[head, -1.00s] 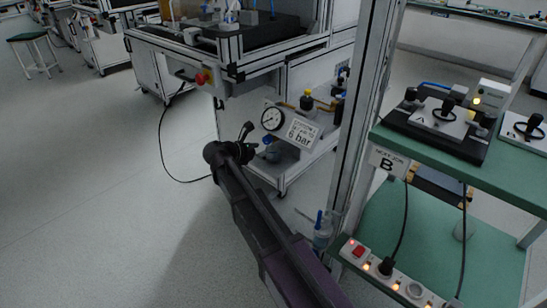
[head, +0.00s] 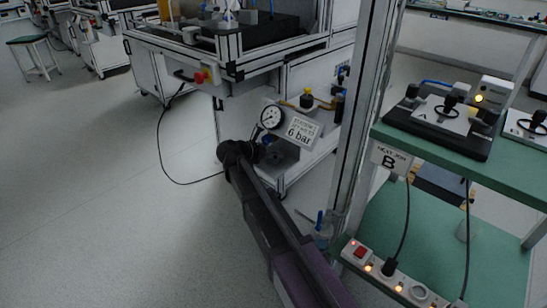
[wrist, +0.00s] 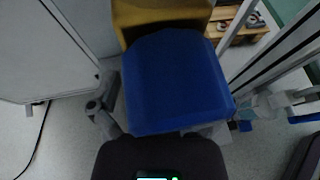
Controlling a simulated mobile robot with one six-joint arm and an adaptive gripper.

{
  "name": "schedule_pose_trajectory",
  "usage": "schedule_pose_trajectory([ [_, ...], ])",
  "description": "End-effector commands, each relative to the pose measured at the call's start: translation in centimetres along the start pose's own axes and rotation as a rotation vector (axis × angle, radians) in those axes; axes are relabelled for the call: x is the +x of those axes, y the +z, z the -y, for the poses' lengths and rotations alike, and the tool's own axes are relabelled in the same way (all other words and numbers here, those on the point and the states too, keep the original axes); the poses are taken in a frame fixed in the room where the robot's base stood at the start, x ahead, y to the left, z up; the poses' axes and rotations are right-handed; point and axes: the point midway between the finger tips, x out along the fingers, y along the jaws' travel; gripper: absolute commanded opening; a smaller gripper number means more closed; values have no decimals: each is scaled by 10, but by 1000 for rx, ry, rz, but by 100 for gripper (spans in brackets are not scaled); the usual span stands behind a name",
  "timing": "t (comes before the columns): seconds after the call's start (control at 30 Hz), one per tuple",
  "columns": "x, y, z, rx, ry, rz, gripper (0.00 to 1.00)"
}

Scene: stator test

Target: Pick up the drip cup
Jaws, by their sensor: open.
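A large blue, block-like body (wrist: 175,82) fills the middle of the wrist view, very close to the camera. It is probably the drip cup, but I cannot be sure from its shape. My gripper (head: 258,149) is open in front of the pressure panel in the head view, below the gauge. It hides the spot under the gauge, so no cup shows clearly there. In the wrist view one grey finger shows left of the blue body, and a small grey part shows at its lower right. I cannot tell whether they touch it.
The round gauge (head: 271,117) and the "6 bar" sign (head: 300,131) are close to my gripper. A metal post (head: 359,120) stands to the right, beside a green bench (head: 500,172). A power strip (head: 395,280) is low at right. The floor at left is open.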

Motion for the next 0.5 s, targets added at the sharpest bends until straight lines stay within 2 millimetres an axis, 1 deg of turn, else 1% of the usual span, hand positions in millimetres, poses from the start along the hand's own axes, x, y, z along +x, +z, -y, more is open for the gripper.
schedule_pose_trajectory([
  [0.3,-1,0,0,0,0,0,100],
  [0.37,-1,0,0,0,0,0,82],
  [0.4,-1,0,0,0,0,0,70],
  [0.5,-1,0,0,0,0,0,44],
])
